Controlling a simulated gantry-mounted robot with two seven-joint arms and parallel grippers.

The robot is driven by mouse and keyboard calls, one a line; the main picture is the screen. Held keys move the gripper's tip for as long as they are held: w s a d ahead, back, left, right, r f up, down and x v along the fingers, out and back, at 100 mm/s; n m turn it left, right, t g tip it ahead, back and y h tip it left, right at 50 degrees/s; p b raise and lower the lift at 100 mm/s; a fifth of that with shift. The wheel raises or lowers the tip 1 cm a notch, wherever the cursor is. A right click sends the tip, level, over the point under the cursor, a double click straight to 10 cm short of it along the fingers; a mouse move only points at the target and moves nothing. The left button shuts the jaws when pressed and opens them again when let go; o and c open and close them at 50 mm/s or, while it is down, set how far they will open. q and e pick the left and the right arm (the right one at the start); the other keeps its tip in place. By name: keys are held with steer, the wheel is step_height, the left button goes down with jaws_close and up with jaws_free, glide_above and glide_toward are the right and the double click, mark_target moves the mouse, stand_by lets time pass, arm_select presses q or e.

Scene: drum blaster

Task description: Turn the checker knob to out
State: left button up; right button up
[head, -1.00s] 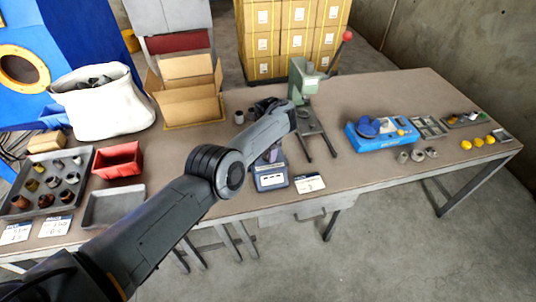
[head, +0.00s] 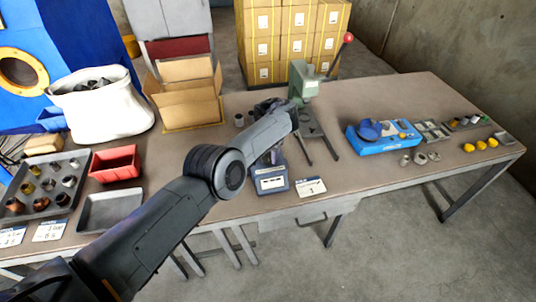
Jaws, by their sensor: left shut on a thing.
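The checker is a small blue-grey box (head: 271,180) with a white label on its front, near the front edge of the bench in the middle of the head view. My left forearm crosses in front of its upper part and hides its knob, so I cannot read the knob's setting. My right gripper is out of view.
A green press (head: 304,82) with a red-tipped lever stands right behind the checker. A white card (head: 310,187) lies to its right. A blue fixture (head: 384,138) sits farther right. A red bin (head: 115,163) and a grey tray (head: 109,212) are at left.

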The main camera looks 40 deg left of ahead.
mark_target(268, 157)
arm_select(q)
steer(key=o, duration=1.1)
steer(key=shift+c, duration=0.2)
steer(key=shift+r, duration=0.1)
steer(key=shift+r, duration=0.3)
step_height(268, 157, up, 10)
steer(key=p, duration=0.3)
